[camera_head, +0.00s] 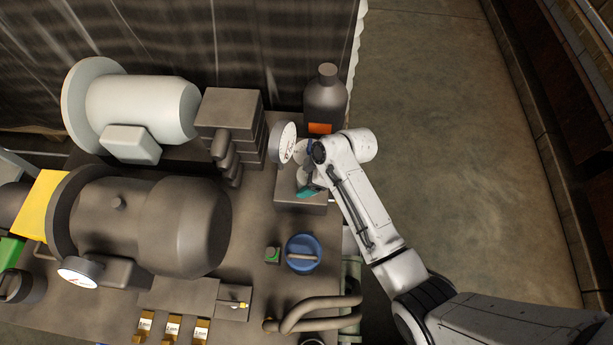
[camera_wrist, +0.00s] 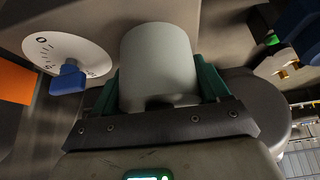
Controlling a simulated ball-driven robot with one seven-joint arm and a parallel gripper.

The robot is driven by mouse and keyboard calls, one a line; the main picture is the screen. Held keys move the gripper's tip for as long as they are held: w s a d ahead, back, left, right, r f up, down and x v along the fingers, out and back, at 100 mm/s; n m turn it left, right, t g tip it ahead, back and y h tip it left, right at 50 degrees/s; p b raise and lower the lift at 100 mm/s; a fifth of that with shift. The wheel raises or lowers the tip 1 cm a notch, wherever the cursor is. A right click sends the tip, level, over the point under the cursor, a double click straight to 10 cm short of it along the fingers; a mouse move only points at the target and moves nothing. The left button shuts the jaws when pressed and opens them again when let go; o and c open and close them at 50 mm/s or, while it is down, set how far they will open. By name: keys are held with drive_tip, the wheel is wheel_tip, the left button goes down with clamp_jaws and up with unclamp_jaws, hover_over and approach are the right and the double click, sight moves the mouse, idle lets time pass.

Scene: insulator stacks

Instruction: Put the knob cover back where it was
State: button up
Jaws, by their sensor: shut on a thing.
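The knob cover (camera_wrist: 158,62), a pale grey cylinder, sits between the two teal fingers of my gripper (camera_wrist: 160,82) in the wrist view. My gripper is shut on it. A blue knob (camera_wrist: 68,80) on a white round dial with a 0 mark (camera_wrist: 72,52) is bare, left of the cover and apart from it in the picture. In the head view my gripper (camera_head: 309,188) is over the grey box (camera_head: 298,207) at the bench's right end. My wrist hides part of the dial and cover there.
A dark bottle with an orange label (camera_head: 326,98) stands behind the box, close to my wrist. A blue round lid (camera_head: 302,253) and grey hoses (camera_head: 318,314) lie in front. The floor at right is clear.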

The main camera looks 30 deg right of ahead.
drive_tip(key=shift+f, duration=0.2)
drive_tip(key=o, duration=1.2)
drive_tip(key=shift+c, duration=0.2)
drive_tip(key=shift+r, duration=0.1)
drive_tip(key=shift+r, duration=0.25)
drive_tip(key=p+v, duration=0.2)
drive_tip(key=v, duration=1)
drive_tip(key=s+d+m+g+h, duration=0.1)
drive_tip(key=s+m, duration=0.4)
drive_tip(key=s, duration=0.6)
drive_tip(key=s+d+m+g+h, duration=0.1)
drive_tip(key=s+m+h, duration=0.3)
drive_tip(key=s, duration=0.8)
drive_tip(key=shift+d+f+m, duration=0.35)
drive_tip(key=shift+d+m, duration=0.25)
drive_tip(key=shift+m, duration=0.6)
